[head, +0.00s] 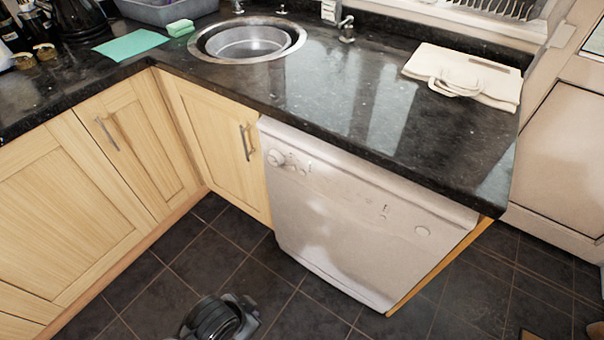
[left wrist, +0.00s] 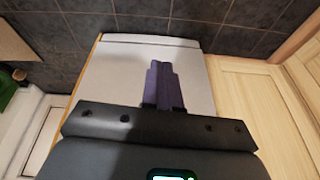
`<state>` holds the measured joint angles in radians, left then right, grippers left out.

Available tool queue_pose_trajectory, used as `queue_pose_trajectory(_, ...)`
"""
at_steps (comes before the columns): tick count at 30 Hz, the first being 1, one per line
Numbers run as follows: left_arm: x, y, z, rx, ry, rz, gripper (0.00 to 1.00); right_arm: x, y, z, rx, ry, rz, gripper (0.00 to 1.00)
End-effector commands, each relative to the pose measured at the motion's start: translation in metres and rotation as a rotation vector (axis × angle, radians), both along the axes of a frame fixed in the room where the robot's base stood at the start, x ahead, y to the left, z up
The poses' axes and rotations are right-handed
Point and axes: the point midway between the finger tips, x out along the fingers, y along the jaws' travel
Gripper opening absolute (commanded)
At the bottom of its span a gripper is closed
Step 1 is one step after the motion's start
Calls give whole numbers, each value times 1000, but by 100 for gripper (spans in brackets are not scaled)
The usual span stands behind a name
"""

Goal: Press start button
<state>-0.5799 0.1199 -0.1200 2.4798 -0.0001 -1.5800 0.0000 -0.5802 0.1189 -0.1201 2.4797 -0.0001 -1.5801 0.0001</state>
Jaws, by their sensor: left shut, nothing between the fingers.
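A white dishwasher (head: 335,225) stands under the black counter in the head view, its door shut. A round knob (head: 275,158) is at the left of its control panel and a round button (head: 423,231) at the right. Small marks sit between them. I cannot read which control is the start button. In the left wrist view, my left gripper (left wrist: 161,68) has its purple fingers together and empty, in front of the white dishwasher front (left wrist: 110,75). The control panel cannot be made out there.
The granite counter (head: 345,100) overhangs the dishwasher. A round sink (head: 250,40) and a folded cream cloth bag (head: 465,75) are on top. Wooden cabinets (head: 215,135) adjoin at left. The dark tiled floor (head: 300,310) in front is largely clear.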

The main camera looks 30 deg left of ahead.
Motion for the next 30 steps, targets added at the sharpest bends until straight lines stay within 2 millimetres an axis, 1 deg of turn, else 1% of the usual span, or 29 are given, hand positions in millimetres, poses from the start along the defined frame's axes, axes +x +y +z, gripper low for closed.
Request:
queue_pose_trajectory(13, 0, 0, 0, 2, 0, -5, 0, 0, -1, 0, -7, 0, 4, 100)
queue_pose_trajectory(17, 7, -1, 2, 2, -39, -25, 0, 0, -1, 0, -5, -1, 4, 100)
queue_pose_trajectory(20, 20, -3, 8, -2, -112, -46, 0, 0, -1, 0, -3, 0, 2, 100)
queue_pose_trajectory(23, 39, -5, 14, -6, -222, -66, 0, 0, 0, 0, -1, 0, 1, 100)
queue_pose_trajectory(30, 94, -3, 32, 16, -571, -107, 0, 0, 1, -1, 4, 0, -3, 100)
